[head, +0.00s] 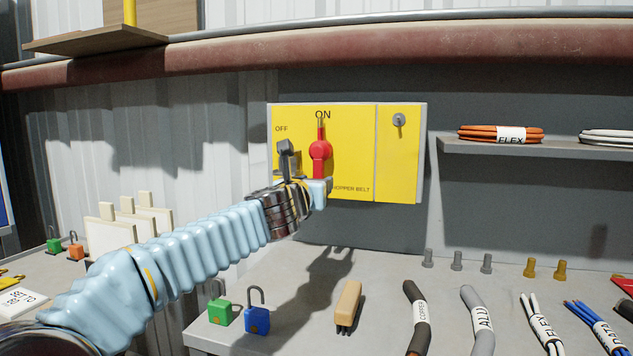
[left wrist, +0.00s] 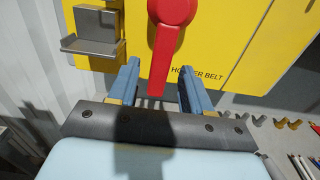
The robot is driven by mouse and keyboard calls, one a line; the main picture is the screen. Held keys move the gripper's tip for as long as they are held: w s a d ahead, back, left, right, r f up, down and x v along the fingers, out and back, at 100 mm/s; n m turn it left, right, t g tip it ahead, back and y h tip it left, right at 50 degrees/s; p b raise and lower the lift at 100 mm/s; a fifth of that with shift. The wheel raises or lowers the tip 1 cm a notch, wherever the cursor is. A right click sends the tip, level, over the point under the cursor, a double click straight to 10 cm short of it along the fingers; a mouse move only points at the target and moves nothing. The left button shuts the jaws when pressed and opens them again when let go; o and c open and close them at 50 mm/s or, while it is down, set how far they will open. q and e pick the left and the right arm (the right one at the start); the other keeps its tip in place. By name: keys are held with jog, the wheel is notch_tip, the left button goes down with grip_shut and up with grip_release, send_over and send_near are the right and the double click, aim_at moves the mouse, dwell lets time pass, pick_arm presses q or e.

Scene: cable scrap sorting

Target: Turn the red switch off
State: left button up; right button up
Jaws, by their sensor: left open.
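The red switch (head: 320,152) is on a yellow panel (head: 350,160) on the back wall. Its thin upper end points up at the word ON; OFF is printed to the upper left. In the left wrist view the red switch (left wrist: 173,12) has a bar running down from its round hub. My left gripper (head: 319,190) is just below the hub in front of the panel. In the left wrist view its open fingers (left wrist: 157,78) are on either side of the bar's lower end, with gaps visible. Contact cannot be seen. My right gripper is not in view.
A grey bracket (head: 286,158) sticks out of the panel left of the switch. A keyed lock (head: 399,120) is at the panel's right. Padlocks (head: 257,318), a tan brush-like block (head: 348,303) and labelled cable pieces (head: 478,318) lie on the bench below.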

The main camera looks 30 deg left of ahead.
pick_arm(q)
jog(key=shift+x, duration=0.85)
grip_shut()
